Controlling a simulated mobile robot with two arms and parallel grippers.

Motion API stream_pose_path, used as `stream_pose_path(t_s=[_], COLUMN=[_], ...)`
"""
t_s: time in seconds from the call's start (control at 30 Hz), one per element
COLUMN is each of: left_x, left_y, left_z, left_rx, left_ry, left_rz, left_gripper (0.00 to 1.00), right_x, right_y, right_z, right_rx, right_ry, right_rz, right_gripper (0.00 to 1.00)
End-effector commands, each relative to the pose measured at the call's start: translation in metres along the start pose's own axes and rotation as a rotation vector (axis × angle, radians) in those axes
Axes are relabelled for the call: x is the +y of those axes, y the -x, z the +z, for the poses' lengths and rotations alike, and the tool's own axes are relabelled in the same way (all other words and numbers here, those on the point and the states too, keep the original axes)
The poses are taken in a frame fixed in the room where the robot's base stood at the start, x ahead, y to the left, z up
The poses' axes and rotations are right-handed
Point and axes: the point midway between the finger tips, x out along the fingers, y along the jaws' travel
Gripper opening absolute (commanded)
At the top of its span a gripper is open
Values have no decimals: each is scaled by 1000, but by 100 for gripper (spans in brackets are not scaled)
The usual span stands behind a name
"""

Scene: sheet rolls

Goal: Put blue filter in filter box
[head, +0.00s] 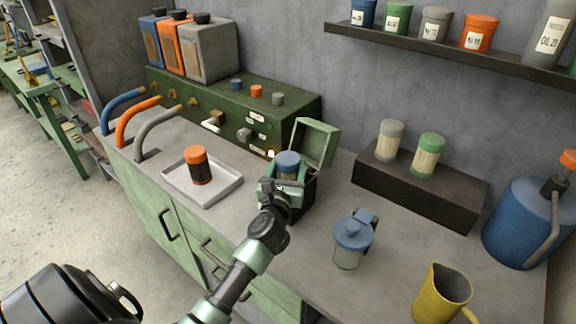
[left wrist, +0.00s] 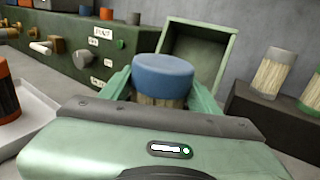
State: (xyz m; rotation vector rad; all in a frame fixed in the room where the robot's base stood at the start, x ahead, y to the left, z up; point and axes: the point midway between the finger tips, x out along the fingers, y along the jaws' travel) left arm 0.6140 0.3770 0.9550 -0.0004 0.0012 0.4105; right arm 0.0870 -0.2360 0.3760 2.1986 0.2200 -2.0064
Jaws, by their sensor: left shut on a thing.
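The blue filter (head: 288,160) has a blue cap and a pale pleated body. My left gripper (head: 284,183) is shut on it and holds it upright at the mouth of the filter box. In the left wrist view the blue filter (left wrist: 163,76) sits between the two green fingers (left wrist: 160,98). The filter box has a raised green lid (head: 315,143) and a dark body (head: 303,205), partly hidden by the gripper. The open lid (left wrist: 200,50) stands behind the filter in the left wrist view. I cannot tell how deep the filter is in the box. My right gripper is not in view.
An orange-capped filter (head: 198,166) stands on a white tray (head: 222,193) to the left. A grey filter (head: 388,140) and a green one (head: 428,155) stand on a dark block. A blue-lidded jar (head: 352,240) and yellow jug (head: 440,295) stand to the right.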

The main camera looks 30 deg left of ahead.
Motion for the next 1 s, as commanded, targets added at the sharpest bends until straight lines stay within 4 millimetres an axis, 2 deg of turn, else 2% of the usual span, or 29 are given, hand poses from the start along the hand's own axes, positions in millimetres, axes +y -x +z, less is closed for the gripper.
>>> stream_pose_path(t_s=[0.07, 0.1, 0.13, 0.17, 0.47, 0.63, 0.7, 1.0], left_x=[0, 0, 0, 0, 0, 0, 0, 0], left_y=[0, 0, 0, 0, 0, 2, 17, 84], left_z=[2, 0, 0, 0, 2, 16, 10, 10], left_rx=[-3, 0, 0, 0, -1, 0, 2, 2], left_ry=[0, 0, 0, 0, -1, -2, -1, 1], left_rz=[0, 0, 0, 0, 1, 1, 0, -1], left_gripper=[6, 72, 81, 83, 83, 83, 83, 83], right_x=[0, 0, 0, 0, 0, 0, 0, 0], right_y=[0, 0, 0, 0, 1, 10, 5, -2], right_z=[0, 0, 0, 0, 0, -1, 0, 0], right_rx=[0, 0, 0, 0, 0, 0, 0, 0], right_ry=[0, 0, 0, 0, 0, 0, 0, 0], right_rz=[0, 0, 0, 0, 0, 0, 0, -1], right_gripper=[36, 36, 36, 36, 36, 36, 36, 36])
